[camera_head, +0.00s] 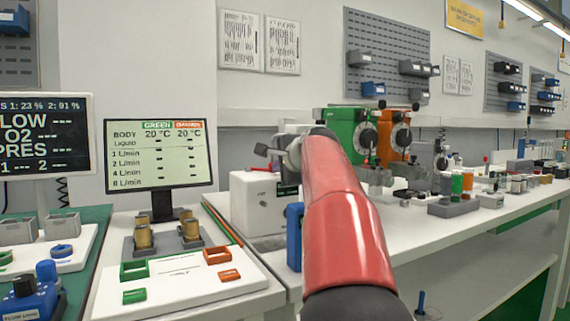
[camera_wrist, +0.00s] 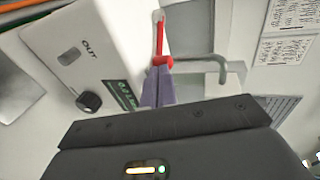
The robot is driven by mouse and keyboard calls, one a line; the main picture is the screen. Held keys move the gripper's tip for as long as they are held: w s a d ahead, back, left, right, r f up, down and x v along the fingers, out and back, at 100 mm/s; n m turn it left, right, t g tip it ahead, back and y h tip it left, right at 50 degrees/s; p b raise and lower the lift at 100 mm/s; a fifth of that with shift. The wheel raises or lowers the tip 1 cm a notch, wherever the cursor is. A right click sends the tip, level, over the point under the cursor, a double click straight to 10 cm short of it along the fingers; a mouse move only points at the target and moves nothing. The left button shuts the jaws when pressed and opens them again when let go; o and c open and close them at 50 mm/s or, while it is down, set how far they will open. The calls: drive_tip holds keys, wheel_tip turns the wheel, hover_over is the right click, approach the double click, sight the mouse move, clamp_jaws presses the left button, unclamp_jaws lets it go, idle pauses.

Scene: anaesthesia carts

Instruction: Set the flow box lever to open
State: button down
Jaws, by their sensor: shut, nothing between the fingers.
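The flow box (camera_head: 257,205) is a white box on the bench. In the wrist view its white face (camera_wrist: 95,45) carries the word OUT and a black knob. A red lever (camera_wrist: 160,40) shows beyond that face's edge; part of it also shows above the box in the head view (camera_head: 264,169). My gripper (camera_wrist: 158,72) is shut and empty, its fingertips right at the lever's lower bend. I cannot tell whether they touch. In the head view my gripper (camera_head: 270,151) is over the box top, and my red arm hides the box's right side.
A screen (camera_head: 158,150) and a white board (camera_head: 180,285) with green and orange frames stand left of the box. Green (camera_head: 349,130) and orange (camera_head: 392,138) units stand behind my arm. A blue object (camera_head: 294,237) stands close beside the box. The bench front at right is clear.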

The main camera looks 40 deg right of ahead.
drive_tip(key=shift+w+d, duration=0.1)
drive_tip(key=shift+w, duration=0.05)
drive_tip(key=shift+w+d+r+p, duration=0.1)
drive_tip(key=shift+w+d+p, duration=0.1)
drive_tip(key=shift+d+p, duration=0.3)
drive_tip(key=shift+w+d+r+p, duration=0.1)
drive_tip(key=shift+w+d+p, duration=0.05)
drive_tip(key=shift+d+p, duration=0.35)
drive_tip(key=shift+w+d+f, duration=0.1)
drive_tip(key=shift+d+f, duration=0.05)
drive_tip(key=shift+d, duration=0.15)
drive_tip(key=shift+a, duration=0.2)
